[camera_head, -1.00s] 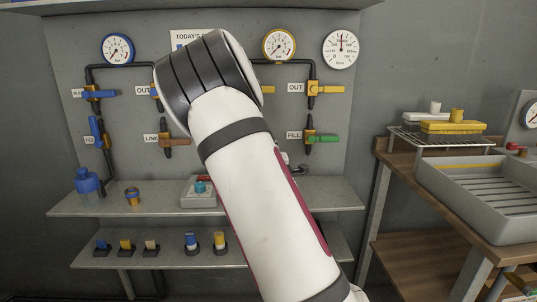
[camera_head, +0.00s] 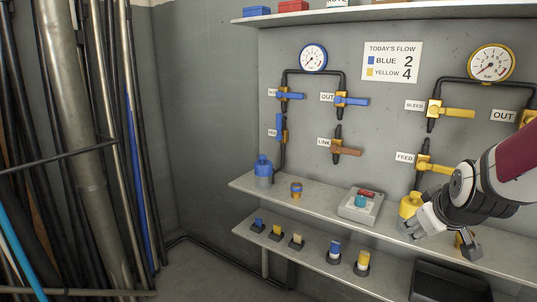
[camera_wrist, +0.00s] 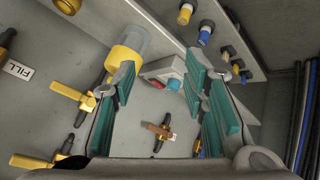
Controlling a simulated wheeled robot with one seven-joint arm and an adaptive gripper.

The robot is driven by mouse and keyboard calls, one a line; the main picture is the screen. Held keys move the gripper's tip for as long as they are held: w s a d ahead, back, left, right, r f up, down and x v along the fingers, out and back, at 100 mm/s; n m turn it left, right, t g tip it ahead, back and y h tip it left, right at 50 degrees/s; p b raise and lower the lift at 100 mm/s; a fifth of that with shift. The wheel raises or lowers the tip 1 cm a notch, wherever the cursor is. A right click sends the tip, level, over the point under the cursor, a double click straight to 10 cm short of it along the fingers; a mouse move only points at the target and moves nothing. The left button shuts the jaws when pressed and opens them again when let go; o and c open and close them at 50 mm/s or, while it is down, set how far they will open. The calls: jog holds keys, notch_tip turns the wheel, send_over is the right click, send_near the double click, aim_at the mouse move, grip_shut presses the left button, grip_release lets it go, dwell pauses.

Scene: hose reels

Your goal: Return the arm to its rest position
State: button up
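My arm reaches in from the right edge of the head view, its white and maroon link ending in a dark wrist. My gripper (camera_head: 418,226) is at the upper shelf (camera_head: 325,217), in front of the yellow bottle (camera_head: 410,204) and partly covering it. In the wrist view my gripper (camera_wrist: 160,80) shows its two teal-padded fingers well apart, with nothing held between them. The yellow bottle also shows there (camera_wrist: 128,50), beside the left finger; whether they touch I cannot tell.
A grey box with a teal button (camera_head: 361,203), a small banded cup (camera_head: 296,190) and a blue bottle (camera_head: 264,170) stand on the upper shelf. Valves and gauges line the panel behind. Pipes (camera_head: 95,170) stand at the left; floor before them is clear.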

jog(key=s+a+r+m+g+y, duration=0.15)
jog(key=s+a, duration=0.35)
jog(key=s, duration=0.6)
jog(key=s+a+g, duration=0.3)
jog(key=s+a, duration=0.2)
jog(key=s, duration=0.6)
jog(key=s+a+r+m+g+y, duration=0.1)
jog(key=s+a+g, duration=0.25)
jog(key=s, duration=0.75)
notch_tip(320, 180, up, 23)
jog(key=a+t+p, duration=0.1)
jog(key=t+p, duration=0.3)
jog(key=p, duration=1.6)
jog(key=shift+w+f+p, duration=0.15)
jog(key=shift+f+p, duration=0.05)
jog(key=shift+p, duration=0.15)
jog(key=shift+o, duration=0.6)
jog(key=shift+w+f, duration=0.1)
